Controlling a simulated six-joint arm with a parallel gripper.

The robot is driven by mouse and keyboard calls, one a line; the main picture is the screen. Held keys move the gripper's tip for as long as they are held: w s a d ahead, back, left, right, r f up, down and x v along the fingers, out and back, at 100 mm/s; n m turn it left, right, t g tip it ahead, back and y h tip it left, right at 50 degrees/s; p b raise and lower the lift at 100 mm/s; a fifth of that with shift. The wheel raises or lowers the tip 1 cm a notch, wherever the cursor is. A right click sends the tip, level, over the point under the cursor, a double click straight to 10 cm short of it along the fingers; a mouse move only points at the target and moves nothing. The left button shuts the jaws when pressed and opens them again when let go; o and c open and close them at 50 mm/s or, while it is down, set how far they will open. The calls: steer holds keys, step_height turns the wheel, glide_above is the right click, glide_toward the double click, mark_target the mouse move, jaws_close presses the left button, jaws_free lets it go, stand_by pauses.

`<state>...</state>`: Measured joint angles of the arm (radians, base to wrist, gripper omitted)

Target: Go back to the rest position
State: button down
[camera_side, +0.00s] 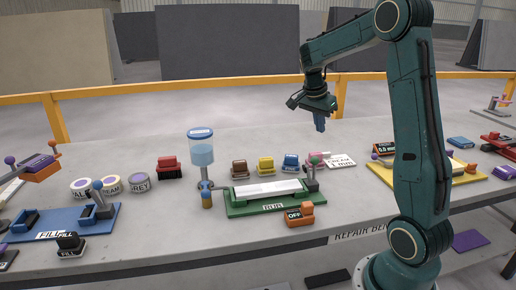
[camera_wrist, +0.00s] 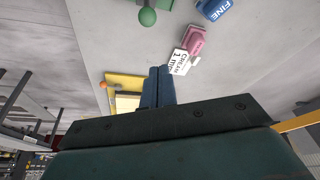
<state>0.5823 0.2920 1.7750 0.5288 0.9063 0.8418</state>
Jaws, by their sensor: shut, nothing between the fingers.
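My gripper (camera_side: 319,122) hangs in the air above the back right part of the grey stone slab (camera_side: 130,160), its fingers pointing down. In the wrist view the two blue fingers (camera_wrist: 158,86) lie together with nothing between them. Below and near it are a white card reading "CREAM 1 mm" (camera_side: 340,162) and a pink block (camera_side: 316,158). The card also shows just past the fingertips in the wrist view (camera_wrist: 178,62), with the pink block (camera_wrist: 193,40) beyond it. The gripper touches none of these.
A green fixture (camera_side: 235,208) with a white slab stands mid-bench beside a blue-capped dispenser (camera_side: 202,150). Several coloured blocks stand behind it. A blue fixture (camera_side: 100,232) is at left, a yellow board (camera_side: 465,180) at right. A yellow rail (camera_side: 230,83) runs behind the bench.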

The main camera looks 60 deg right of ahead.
steer(key=s+a+r+n+t, duration=0.1)
steer(key=a+r+n+t, duration=0.15)
steer(key=a+n, duration=0.45)
steer(key=s+a+r+n+t, duration=0.2)
steer(key=a+r+n, duration=0.15)
steer(key=a, duration=0.75)
steer(key=s+a+f+n+t+y, duration=0.1)
steer(key=s+a+n+t+y, duration=0.1)
steer(key=s+a+n, duration=0.8)
steer(key=shift+s+a+n+y, duration=0.15)
steer(key=shift+a+n+y, duration=0.5)
steer(key=shift+a, duration=1.15)
